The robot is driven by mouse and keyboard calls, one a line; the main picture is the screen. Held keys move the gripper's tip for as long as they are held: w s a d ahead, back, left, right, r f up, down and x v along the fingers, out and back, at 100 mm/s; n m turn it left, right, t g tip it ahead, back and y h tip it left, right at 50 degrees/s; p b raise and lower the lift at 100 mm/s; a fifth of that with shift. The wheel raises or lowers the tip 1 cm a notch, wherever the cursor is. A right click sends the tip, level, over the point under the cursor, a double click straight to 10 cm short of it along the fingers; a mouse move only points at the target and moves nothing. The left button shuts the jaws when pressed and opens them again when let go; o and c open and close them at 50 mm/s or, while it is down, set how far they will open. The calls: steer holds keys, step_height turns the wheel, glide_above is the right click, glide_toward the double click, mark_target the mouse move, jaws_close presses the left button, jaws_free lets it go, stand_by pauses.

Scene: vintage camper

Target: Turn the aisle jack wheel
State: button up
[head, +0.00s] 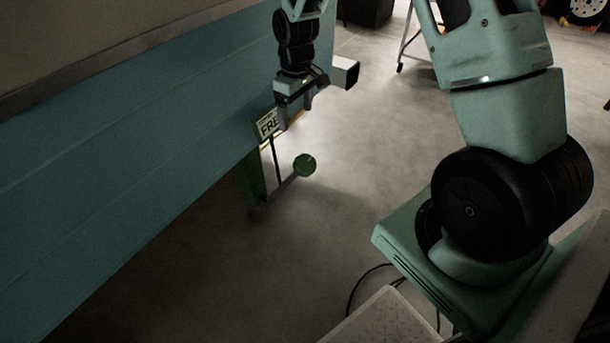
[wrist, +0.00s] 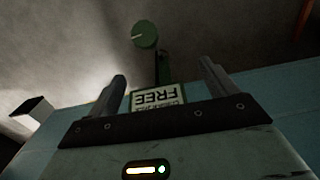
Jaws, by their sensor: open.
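The jack at the camper's side shows in the head view as a green post (head: 252,180) with a crank arm ending in a round green knob (head: 304,165). I see no full wheel rim. In the wrist view the knob (wrist: 145,34) is at the top, beyond the fingertips, and the sign reading "FREE" (wrist: 157,97) shows between the fingers. My gripper (head: 296,111) is open and empty, pointing down above the knob and apart from it. Its two fingers (wrist: 162,74) stand wide apart in the wrist view. The lower jack is partly in shadow.
The camper's blue side wall (head: 130,140) runs along the left, close to the jack and my gripper. A square-ended part (head: 347,73) sticks out to the right of my gripper. The grey floor (head: 350,215) right of the knob is clear. A wheeled stand (head: 405,45) is further back.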

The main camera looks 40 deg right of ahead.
steer(key=d+f, duration=0.3)
steer(key=b, duration=0.4)
glide_toward(305, 161)
step_height(305, 161, down, 10)
steer(key=shift+r, duration=0.1)
steer(key=c, duration=1)
